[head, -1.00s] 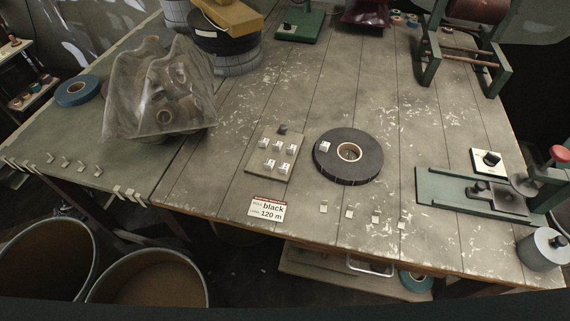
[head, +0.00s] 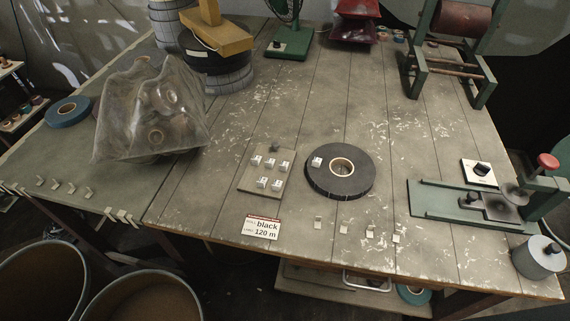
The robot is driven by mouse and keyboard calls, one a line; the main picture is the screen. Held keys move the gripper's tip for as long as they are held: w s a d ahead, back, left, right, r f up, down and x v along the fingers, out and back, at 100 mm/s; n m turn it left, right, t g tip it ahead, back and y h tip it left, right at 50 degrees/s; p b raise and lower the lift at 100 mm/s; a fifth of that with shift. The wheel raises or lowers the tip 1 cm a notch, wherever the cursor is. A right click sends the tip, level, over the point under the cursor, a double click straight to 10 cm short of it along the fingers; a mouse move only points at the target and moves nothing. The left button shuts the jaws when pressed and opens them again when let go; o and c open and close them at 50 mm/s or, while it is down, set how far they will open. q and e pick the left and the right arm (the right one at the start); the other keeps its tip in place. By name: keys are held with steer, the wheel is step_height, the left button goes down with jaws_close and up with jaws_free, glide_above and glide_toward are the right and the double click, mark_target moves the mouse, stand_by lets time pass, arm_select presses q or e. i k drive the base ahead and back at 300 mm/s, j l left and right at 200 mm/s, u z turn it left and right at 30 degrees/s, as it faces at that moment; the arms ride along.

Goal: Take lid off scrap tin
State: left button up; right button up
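A grey metal tin (head: 538,260) stands at the right front corner of the table, at the right edge of the head view. Its round pale top has a small dark knob, so the lid looks to be on; I take it for the scrap tin. The inside of the tin is hidden. Neither of my grippers is in view.
A green press with a red knob (head: 548,161) stands just behind the tin. A black tape roll (head: 352,186) lies mid-table beside a board of small white tags (head: 254,180). A clear plastic bag (head: 112,140) is at left. Two bins (head: 143,283) stand on the floor.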

mark_target(546, 252)
steer(key=z, duration=0.5)
steer(key=l+z, duration=0.1)
steer(key=z, duration=0.9)
steer(key=i+z, duration=0.1)
steer(key=z, duration=0.4)
steer(key=i+l+u, duration=0.1)
steer(key=l, duration=0.3)
steer(key=i+l+u, duration=0.1)
steer(key=l, duration=0.35)
steer(key=i+l, duration=0.15)
steer(key=l, duration=0.25)
steer(key=i+l+u, duration=0.15)
steer(key=l, duration=0.3)
steer(key=l+u, duration=0.1)
steer(key=l, duration=0.35)
steer(key=i, duration=0.05)
